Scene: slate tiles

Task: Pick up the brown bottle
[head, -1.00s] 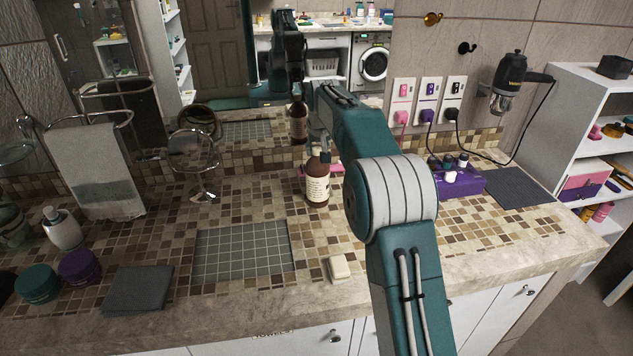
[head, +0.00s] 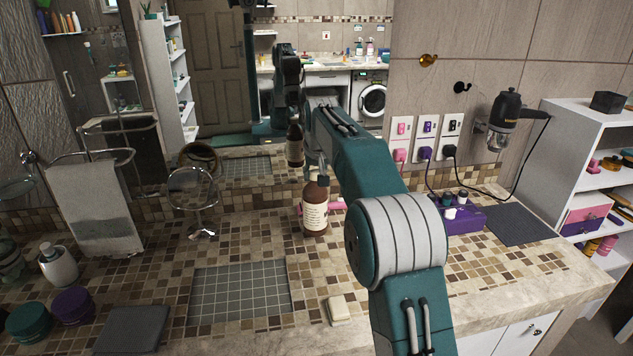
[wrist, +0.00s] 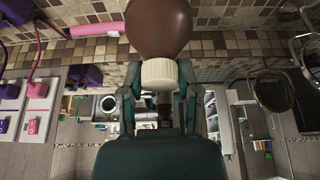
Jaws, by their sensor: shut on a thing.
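The brown bottle (head: 316,212) stands upright, with a cream label on its front. It is near the back middle of the counter, and I cannot tell whether its base touches the tiles. My gripper (head: 319,172) comes down over its top from above. In the wrist view the bottle's brown body (wrist: 160,25) and cream cap (wrist: 160,75) are close in front. The fingers of my gripper (wrist: 159,88) are on both sides of the cap, shut on it. My arm hides part of the counter to the right of the bottle.
A pink item (head: 338,206) lies just behind the bottle. A round mirror on a stand (head: 193,188) is to the left, a purple organizer (head: 465,219) to the right. A grey gridded mat (head: 240,292) and a soap bar (head: 338,311) are in front. A wall mirror stands behind.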

